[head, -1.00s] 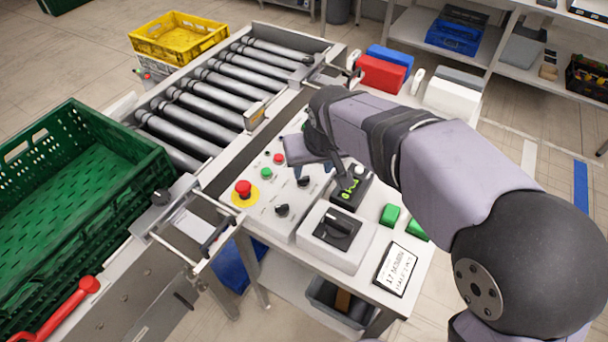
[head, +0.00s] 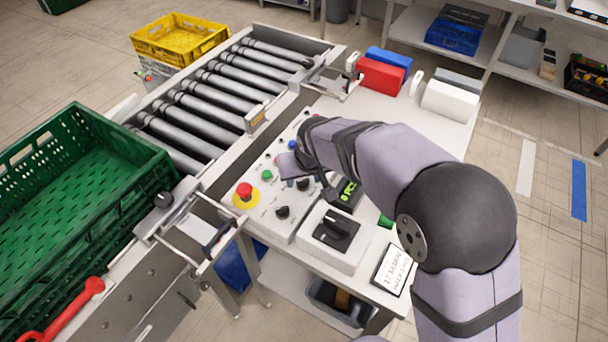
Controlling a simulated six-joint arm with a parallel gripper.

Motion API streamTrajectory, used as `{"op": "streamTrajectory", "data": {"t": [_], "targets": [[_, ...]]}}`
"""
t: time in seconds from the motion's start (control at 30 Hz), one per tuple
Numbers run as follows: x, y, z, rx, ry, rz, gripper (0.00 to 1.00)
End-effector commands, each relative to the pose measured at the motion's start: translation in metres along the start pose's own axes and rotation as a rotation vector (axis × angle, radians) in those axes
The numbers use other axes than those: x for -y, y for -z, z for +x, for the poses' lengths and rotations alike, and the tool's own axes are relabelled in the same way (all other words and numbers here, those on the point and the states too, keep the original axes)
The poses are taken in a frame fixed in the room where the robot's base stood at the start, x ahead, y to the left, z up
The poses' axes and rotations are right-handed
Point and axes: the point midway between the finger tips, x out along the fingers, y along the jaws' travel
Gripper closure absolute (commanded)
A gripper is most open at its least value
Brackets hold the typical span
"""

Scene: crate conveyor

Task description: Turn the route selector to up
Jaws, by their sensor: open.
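The control panel (head: 262,222) carries small black rotary knobs, one (head: 282,212) near its front and another (head: 303,184) beside my gripper. A larger black rotary switch (head: 337,230) sits on a white box at the panel's right. Which of these is the route selector cannot be told, as no label is readable. My gripper (head: 296,168) is open and points down over the panel's rear half, close above the small knobs. It appears empty. Its fingertips are partly hidden, and my wrist covers part of the panel behind.
A red emergency button (head: 244,190) on a yellow base and a green button (head: 267,175) are left of my gripper. A small green-lit display (head: 348,190) is right. The roller conveyor (head: 205,95) and green crate (head: 80,190) lie left. Red box (head: 380,75) stands behind.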

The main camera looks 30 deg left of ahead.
Motion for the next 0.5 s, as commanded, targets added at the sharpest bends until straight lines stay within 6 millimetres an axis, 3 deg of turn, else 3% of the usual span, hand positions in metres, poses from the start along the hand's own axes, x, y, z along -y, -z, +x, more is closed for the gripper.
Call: {"op": "streamTrajectory", "data": {"t": [0.3, 0.47, 0.5], "targets": [[-0.0001, 0.0002, 0.0025, -0.001, 0.000, 0.001, 0.55], [-0.0001, 0.0002, 0.0023, -0.001, 0.000, 0.001, 0.93], [-0.0001, 0.0002, 0.0023, -0.001, 0.000, 0.001, 0.96]]}}
